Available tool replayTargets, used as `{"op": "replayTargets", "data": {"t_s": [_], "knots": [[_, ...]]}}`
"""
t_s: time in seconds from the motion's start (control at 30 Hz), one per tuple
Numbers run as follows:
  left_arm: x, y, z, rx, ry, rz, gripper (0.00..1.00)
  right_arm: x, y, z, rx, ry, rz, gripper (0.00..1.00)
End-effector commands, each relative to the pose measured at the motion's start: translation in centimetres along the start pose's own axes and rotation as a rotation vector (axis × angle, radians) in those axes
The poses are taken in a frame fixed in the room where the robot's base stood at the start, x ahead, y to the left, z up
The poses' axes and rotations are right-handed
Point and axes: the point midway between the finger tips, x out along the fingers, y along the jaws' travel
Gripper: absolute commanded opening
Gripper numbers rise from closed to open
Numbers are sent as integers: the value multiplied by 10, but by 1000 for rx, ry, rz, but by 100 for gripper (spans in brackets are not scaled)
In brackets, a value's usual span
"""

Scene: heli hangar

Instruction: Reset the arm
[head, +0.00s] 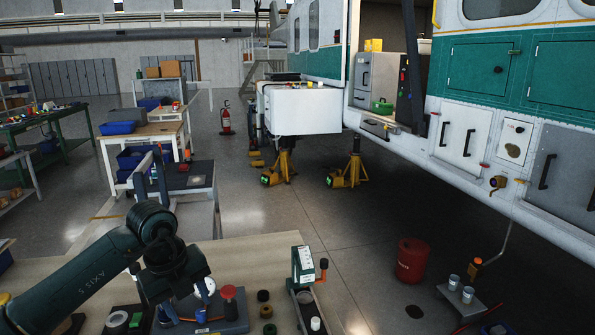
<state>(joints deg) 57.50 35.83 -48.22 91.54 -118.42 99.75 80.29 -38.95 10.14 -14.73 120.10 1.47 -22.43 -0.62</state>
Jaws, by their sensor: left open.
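My left arm comes in from the lower left, dark green, bent at the wrist and pointing down over the workbench (235,252). My left gripper (203,290) is open, just above a grey-blue fixture (225,318) on the bench. A red-capped item (229,298) stands on that fixture, right of the gripper. The fingers are small and partly hidden by the wrist, and I cannot tell if they touch anything. My right gripper is not in view.
A green-and-white press-like tool (303,266) stands right of my gripper, with small dark rings (264,296) between. A roll (117,322) lies at the front left. Beyond are a red bin (411,260), yellow jacks (279,170) and the helicopter (475,110). Open floor lies past the bench.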

Motion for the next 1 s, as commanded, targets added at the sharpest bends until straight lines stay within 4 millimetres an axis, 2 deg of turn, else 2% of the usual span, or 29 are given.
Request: {"op": "replayTargets", "data": {"t_s": [0.03, 0.1, 0.17, 0.2, 0.3, 0.37, 0.43, 0.5, 0.57, 0.63, 0.73, 0.8, 0.9, 1.0], "knots": [[17, -11, -29, 59, 101, -69, 49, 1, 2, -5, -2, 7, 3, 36], [33, -28, -72, 135, 250, -200, 49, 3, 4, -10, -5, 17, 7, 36], [41, -44, -113, 183, 391, -341, 49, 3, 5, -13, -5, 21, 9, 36], [41, -54, -142, 201, 489, -455, 49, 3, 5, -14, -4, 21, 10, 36], [24, -77, -202, 163, 717, -777, 49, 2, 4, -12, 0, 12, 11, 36], [8, -86, -222, 80, 818, -967, 49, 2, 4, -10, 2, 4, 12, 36], [-10, -92, -229, -71, 895, -1173, 49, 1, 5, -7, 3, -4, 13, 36], [-21, -92, -222, -275, 928, -1347, 49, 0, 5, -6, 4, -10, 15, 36], [-22, -85, -209, -485, 923, -1458, 49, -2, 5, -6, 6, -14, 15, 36], [-11, -70, -189, -757, 879, -1534, 49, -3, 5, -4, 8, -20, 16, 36], [27, -31, -167, -1168, 765, -1523, 49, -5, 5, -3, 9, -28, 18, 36], [63, 4, -163, -1439, 669, -1431, 49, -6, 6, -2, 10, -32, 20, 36], [108, 53, -175, -1720, 556, -1248, 49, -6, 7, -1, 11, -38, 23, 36], [139, 90, -195, -1890, 487, -1072, 49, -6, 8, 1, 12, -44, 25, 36]]}}
